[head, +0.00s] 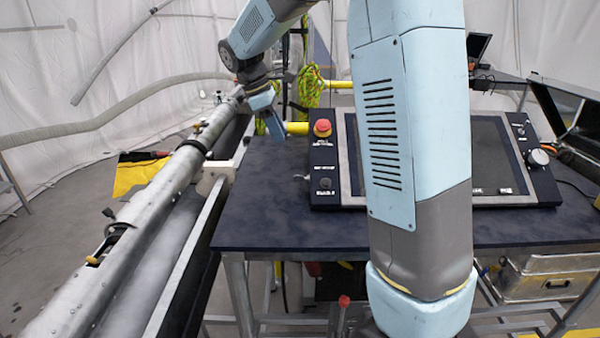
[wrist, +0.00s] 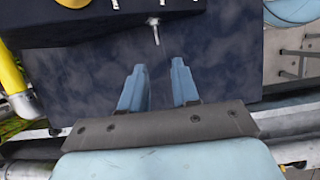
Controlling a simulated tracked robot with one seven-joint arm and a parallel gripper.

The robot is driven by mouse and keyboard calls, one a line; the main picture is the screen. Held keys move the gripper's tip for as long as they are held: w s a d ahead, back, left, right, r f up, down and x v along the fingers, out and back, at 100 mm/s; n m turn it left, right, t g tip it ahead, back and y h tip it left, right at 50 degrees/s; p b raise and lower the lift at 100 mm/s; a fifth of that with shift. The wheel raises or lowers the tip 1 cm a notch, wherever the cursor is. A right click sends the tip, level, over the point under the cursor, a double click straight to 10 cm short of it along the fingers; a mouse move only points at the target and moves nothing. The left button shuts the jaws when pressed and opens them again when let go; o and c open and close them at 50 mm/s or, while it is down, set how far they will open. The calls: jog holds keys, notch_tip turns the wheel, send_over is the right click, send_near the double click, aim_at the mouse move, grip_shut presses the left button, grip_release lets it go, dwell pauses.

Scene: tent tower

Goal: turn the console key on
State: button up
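The console (head: 325,160) lies on a dark blue table, with its black left panel facing my arm. A small silver key (wrist: 155,31) sticks out from the console's edge in the wrist view; it shows as a tiny bright bit at the panel's left edge in the head view (head: 300,177). Whether it is on or off I cannot tell. My gripper (wrist: 157,68) is open and empty, its two blue fingers apart and pointing toward the key, which is beyond the tips and roughly between them. In the head view my gripper (head: 274,124) is above the table's back left corner.
A red emergency button (head: 322,127) on a yellow base and a lower black knob (head: 325,183) sit on the left panel. A metal pipe rail (head: 150,200) runs along the table's left side. The tabletop (head: 265,210) left of the console is clear. A metal case (head: 545,277) stands at right.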

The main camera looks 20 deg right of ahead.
aim_at(300, 179)
jog(key=x, duration=1.4)
jog(key=shift+w+a+f, duration=0.1)
jog(key=shift+w, duration=0.1)
jog(key=shift+c, duration=0.2)
grip_shut()
